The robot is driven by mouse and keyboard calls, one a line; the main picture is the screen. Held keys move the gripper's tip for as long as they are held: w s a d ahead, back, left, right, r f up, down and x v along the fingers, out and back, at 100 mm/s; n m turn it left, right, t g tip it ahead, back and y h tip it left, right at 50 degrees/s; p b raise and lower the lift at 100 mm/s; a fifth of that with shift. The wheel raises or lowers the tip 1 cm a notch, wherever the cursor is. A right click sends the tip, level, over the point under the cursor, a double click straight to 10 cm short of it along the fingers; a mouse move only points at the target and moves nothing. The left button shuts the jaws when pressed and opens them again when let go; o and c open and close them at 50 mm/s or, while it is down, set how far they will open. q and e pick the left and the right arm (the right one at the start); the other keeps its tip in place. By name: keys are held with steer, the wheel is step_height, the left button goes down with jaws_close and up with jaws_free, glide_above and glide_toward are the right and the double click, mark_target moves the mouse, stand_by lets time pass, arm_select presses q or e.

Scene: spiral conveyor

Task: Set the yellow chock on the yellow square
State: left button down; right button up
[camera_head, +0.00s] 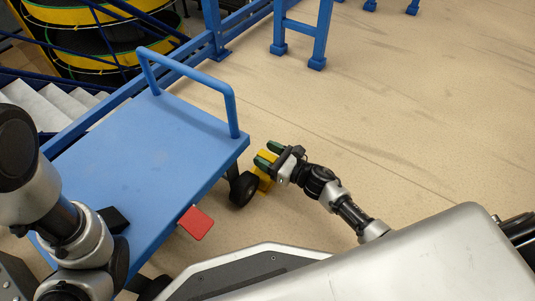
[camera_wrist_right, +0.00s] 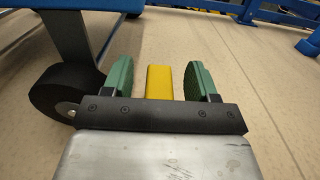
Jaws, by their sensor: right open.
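The yellow chock (camera_head: 263,182) is on the floor just right of the cart's black wheel (camera_head: 243,189) in the head view, partly hidden by my right gripper (camera_head: 268,154). In the right wrist view the chock (camera_wrist_right: 159,82) lies between the two green fingers of the open gripper (camera_wrist_right: 161,80), with a gap visible on each side. The wheel (camera_wrist_right: 68,90) is left of the fingers there. I cannot make out a yellow square on the floor.
A blue cart (camera_head: 150,150) with a raised handle stands left of the right gripper. A red pedal-like plate (camera_head: 195,223) sticks out from its near side. Blue railings (camera_head: 300,35) stand at the back. Open beige floor (camera_head: 410,120) lies to the right.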

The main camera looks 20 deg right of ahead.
steer(key=shift+s, duration=0.1)
steer(key=p+v, duration=0.4)
steer(key=v, duration=0.6)
steer(key=shift+s+d+p, duration=0.25)
steer(key=shift+d+p, duration=0.05)
steer(key=shift+p, duration=0.1)
